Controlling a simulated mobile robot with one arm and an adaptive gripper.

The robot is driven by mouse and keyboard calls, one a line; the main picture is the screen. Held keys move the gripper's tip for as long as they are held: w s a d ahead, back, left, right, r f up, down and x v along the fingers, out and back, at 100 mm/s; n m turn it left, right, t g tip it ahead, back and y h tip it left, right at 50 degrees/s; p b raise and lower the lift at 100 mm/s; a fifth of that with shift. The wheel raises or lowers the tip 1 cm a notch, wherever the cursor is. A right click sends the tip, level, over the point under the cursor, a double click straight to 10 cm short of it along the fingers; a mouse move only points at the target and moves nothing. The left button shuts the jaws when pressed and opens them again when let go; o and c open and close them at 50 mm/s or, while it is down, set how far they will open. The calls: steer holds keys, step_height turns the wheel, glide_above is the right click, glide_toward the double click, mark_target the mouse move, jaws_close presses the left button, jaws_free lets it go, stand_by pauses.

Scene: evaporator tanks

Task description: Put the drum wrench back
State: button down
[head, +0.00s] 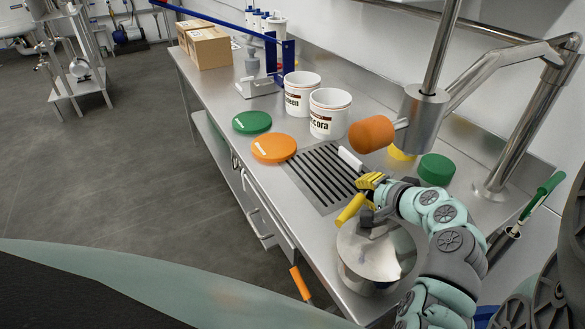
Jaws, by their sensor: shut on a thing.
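The drum wrench appears to be the yellow tool (350,210) in the head view. My gripper (374,200) is shut on it above the steel counter. The tool's yellow bar slants down to the left from my jaws. More yellow shows at the upper side of my gripper, and I cannot tell whether it is the same tool. My fingers hide part of the grip. My gripper is near the slotted drain grate (322,176) and the shiny round steel vessel (372,262). I cannot make out the wrench's storage place.
Green (252,122) and orange (274,149) lids lie near the counter's front edge. Two white buckets (329,114) stand behind them. A steel tap with an orange knob (371,134) hangs over the counter. An orange-handled tool (300,283) is at the front edge.

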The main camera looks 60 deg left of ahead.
steer(key=shift+d+f+h, duration=0.2)
steer(key=shift+d+f, duration=0.05)
steer(key=shift+f, duration=0.3)
steer(key=shift+d+f+h, duration=0.2)
steer(key=shift+f, duration=0.35)
steer(key=c, duration=1.1)
jaws_free()
steer(key=shift+f, duration=0.1)
steer(key=shift+o, duration=0.2)
steer(key=shift+r, duration=0.45)
steer(key=shift+y, duration=0.3)
steer(key=v, duration=0.6)
steer(key=shift+a+r, duration=0.15)
steer(key=shift+r, duration=0.3)
steer(key=shift+d+r, duration=0.5)
steer(key=shift+r, duration=0.2)
